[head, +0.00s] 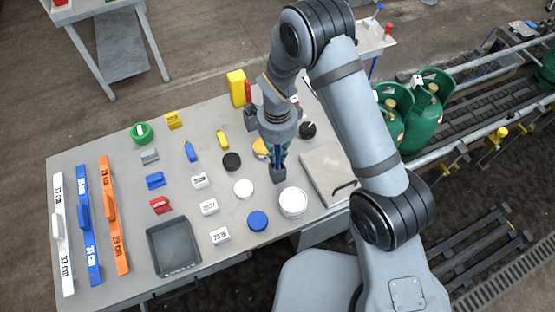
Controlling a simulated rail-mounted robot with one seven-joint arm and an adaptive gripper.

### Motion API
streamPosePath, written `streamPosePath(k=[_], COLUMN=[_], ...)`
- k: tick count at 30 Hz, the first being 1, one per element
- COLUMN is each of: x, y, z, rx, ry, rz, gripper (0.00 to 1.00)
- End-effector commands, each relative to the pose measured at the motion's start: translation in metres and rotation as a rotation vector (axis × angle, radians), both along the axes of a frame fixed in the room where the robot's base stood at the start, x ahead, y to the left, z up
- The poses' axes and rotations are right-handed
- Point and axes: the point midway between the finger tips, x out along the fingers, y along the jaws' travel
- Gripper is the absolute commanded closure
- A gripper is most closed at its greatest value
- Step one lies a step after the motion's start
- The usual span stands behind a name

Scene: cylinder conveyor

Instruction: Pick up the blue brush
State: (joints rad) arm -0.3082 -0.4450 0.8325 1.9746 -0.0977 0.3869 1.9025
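My gripper (278,165) points down over the right-centre part of the grey table (110,160). A narrow blue strip (284,152) shows between or beside its fingers, above a dark grey block (278,174); I cannot tell whether the strip is a held brush handle or whether the fingers are closed. Other blue things are a long blue bar with a handle and label (94,255) at the left, a small blue block (155,181), a blue bottle-like piece (190,151) and a blue disc (257,221). None is clearly a brush.
White (62,262) and orange (119,252) bars flank the blue one. A grey tray (152,268) stands at the front. A white round container (293,203) is close to my gripper. Green gas cylinders (425,120) stand on the conveyor at the right.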

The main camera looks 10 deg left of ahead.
Motion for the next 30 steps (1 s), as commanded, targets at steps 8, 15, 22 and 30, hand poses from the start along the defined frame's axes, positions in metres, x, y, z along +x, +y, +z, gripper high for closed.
streamPosePath(k=[8, 15, 22, 30], x=[0.0, 0.0, 0.001, 0.001], y=[0.0, 0.0, 0.001, 0.002], z=[0.0, 0.0, 0.009, 0.056], rx=[0.0, 0.0, 0.003, 0.005], ry=[0.0, 0.0, -0.003, -0.007], rz=[0.0, 0.0, -0.001, 0.001], gripper=[1.0, 1.0, 1.0, 1.0])
